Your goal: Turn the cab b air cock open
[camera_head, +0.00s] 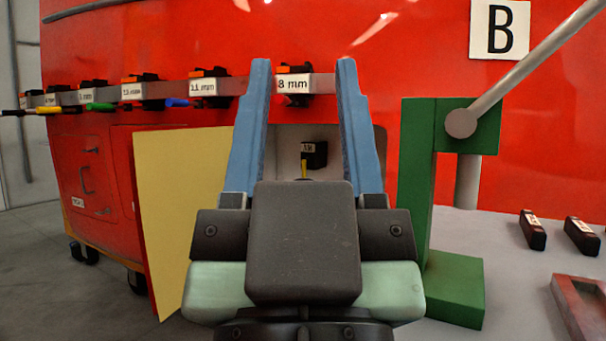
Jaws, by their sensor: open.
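My gripper (304,64) is in the middle of the picture, with its two blue fingers wide apart and nothing between them. Behind the fingers is a pale recess (285,142) in the red cab front (330,35). A small black block (319,157) with a white label sits in it, and a short yellow handle (304,169) points downward from it. This looks like the air cock. My gripper body hides the handle's lower end. A white sign with a black B (500,30) is on the red cab at the upper right.
A yellow-faced door panel (180,205) stands open left of the recess. A rail of labelled tools (140,92) runs above it, with the 8 mm label (294,84) between my fingers. A green stand (418,180) with a grey lever (520,72) is close on the right. Black blocks (532,231) lie beyond.

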